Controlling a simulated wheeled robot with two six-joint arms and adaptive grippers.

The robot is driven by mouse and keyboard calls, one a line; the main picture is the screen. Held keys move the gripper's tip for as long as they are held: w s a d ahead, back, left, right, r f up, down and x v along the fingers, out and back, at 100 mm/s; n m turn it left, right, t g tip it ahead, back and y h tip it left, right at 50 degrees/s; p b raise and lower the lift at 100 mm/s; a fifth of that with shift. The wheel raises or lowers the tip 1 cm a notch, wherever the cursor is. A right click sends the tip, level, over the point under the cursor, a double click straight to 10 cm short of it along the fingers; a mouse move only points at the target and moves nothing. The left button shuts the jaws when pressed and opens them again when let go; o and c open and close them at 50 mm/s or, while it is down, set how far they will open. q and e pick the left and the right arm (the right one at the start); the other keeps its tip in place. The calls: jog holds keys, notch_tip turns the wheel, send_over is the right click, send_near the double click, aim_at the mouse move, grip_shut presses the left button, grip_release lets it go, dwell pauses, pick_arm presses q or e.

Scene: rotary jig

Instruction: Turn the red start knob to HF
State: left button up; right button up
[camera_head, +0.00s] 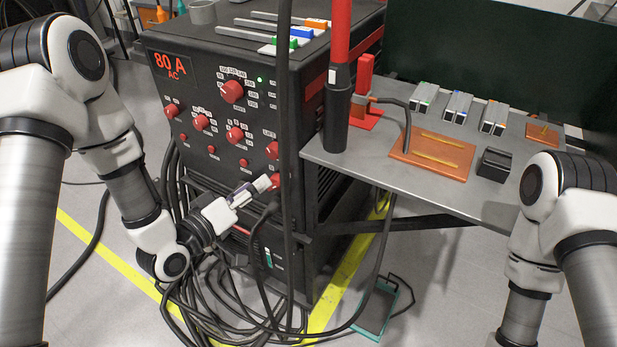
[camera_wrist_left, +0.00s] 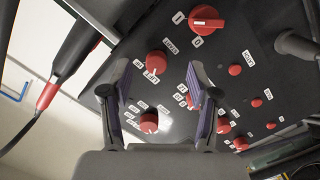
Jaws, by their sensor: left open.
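A red knob (camera_wrist_left: 157,62) with small white labels, one reading LIFT, sits on the black panel in the left wrist view. It appears between and just beyond the fingers of my left gripper (camera_wrist_left: 158,82). In the head view a red knob (camera_head: 272,150) with a label like LIFT sits at the panel's right side. My left gripper (camera_head: 262,185) is open and empty, low in front of the panel's right edge. My right gripper is out of the head view.
A red switch (camera_wrist_left: 207,20) marked 1 and 0 is close by. Other red knobs, such as one (camera_head: 232,92), cover the panel under an 80 A AC display (camera_head: 170,65). A black cable (camera_head: 285,90) hangs before the panel. A grey table (camera_head: 360,165) stands right.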

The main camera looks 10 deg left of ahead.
aim_at(271, 155)
pick_arm(q)
jog(key=shift+t, duration=0.5)
jog(key=w, duration=0.2)
jog(key=w+r, duration=0.1)
jog(key=w, duration=0.1)
jog(key=w+d+r, duration=0.1)
jog(key=w, duration=0.2)
jog(key=shift+d, duration=0.1)
jog(key=shift+w+d, duration=0.1)
jog(key=shift+w, duration=0.2)
jog(key=shift+c, duration=0.4)
grip_shut()
